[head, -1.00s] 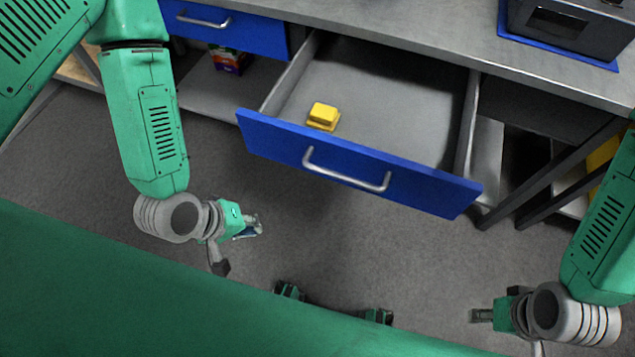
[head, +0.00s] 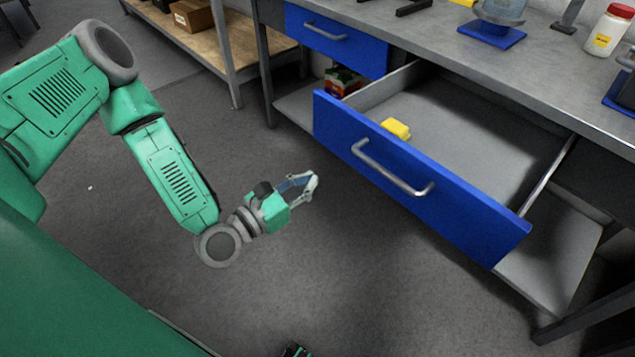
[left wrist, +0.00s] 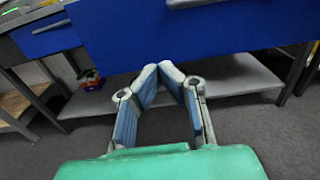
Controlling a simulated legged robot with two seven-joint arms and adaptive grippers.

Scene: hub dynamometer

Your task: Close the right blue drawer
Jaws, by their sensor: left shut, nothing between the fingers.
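The right blue drawer (head: 420,185) is pulled well out of the workbench, with a silver bar handle (head: 393,170) on its front. A yellow block (head: 396,128) lies inside it, near the front left. My left gripper (head: 312,181) is shut and empty, in front of the drawer and to its left, apart from it. In the left wrist view the shut fingertips (left wrist: 171,72) point toward the blue drawer front (left wrist: 180,35), which fills the upper part.
The left blue drawer (head: 335,38) is shut. A lower shelf (head: 550,255) runs under the bench and holds a red and green box (head: 341,80). A wooden shelf unit (head: 215,40) stands at the back left. The floor before the drawer is clear.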

